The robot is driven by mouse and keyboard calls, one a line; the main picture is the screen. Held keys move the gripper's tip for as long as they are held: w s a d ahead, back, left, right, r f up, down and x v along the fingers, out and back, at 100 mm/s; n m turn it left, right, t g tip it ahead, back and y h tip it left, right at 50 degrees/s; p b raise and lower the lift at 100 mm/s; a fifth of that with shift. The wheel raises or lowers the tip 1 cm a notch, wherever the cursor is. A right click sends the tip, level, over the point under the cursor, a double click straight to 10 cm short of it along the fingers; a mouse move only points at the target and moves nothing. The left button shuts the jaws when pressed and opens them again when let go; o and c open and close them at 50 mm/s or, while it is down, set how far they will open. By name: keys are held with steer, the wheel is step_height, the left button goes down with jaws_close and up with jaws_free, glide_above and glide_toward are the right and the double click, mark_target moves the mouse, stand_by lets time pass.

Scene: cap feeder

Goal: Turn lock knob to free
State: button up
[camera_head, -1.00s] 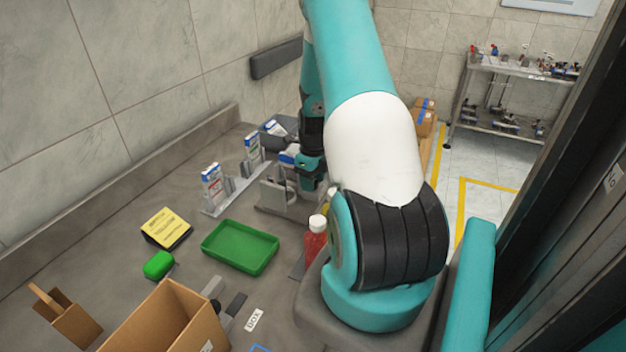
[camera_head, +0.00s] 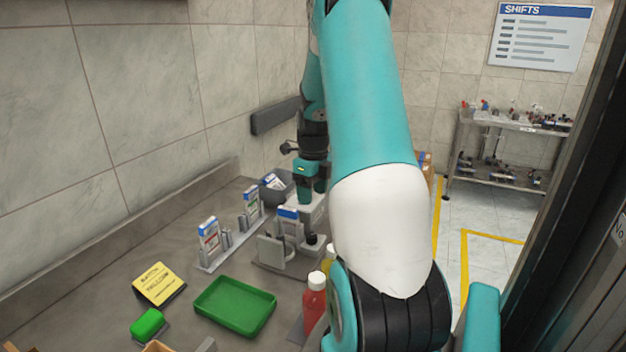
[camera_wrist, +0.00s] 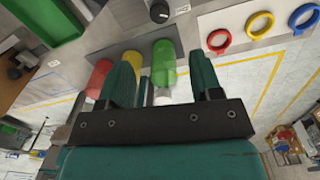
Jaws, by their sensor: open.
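A dark round knob (camera_wrist: 159,12) shows at the top edge of the wrist view, on a grey plate. A dark knob (camera_head: 311,239) also shows in the head view, low on the front of the pale grey feeder (camera_head: 272,252). I cannot read its setting. My gripper (camera_wrist: 163,62) is open and empty, with its two teal fingers apart. In the head view my gripper (camera_head: 310,192) hangs above and behind the feeder, apart from the knob; my arm hides part of that area.
Red, yellow and blue rings (camera_wrist: 307,17) lie on a pale panel. A green tray (camera_head: 235,330) and a yellow note (camera_head: 157,283) are on the bench.

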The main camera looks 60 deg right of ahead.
steer(key=shift+r, duration=2.1)
steer(key=w+a+r+n+t+y, duration=0.1)
steer(key=w+a+r+n, duration=0.15)
steer(key=a+n, duration=1.1)
steer(key=w+a+r+n+y, duration=0.1)
steer(key=w+a+r+n, duration=0.15)
steer(key=a+n, duration=1.05)
steer(key=s+a+r+n+y, duration=0.1)
steer(key=s+a+n, duration=0.6)
steer(key=a+n, duration=0.2)
steer(key=s+a+r+n+g, duration=0.1)
steer(key=s+a+n, duration=0.7)
steer(key=a, duration=0.3)
steer(key=shift+a+n+y, duration=0.15)
steer(key=shift+n+y, duration=0.2)
steer(key=shift+y, duration=0.05)
steer(key=shift+r, duration=0.1)
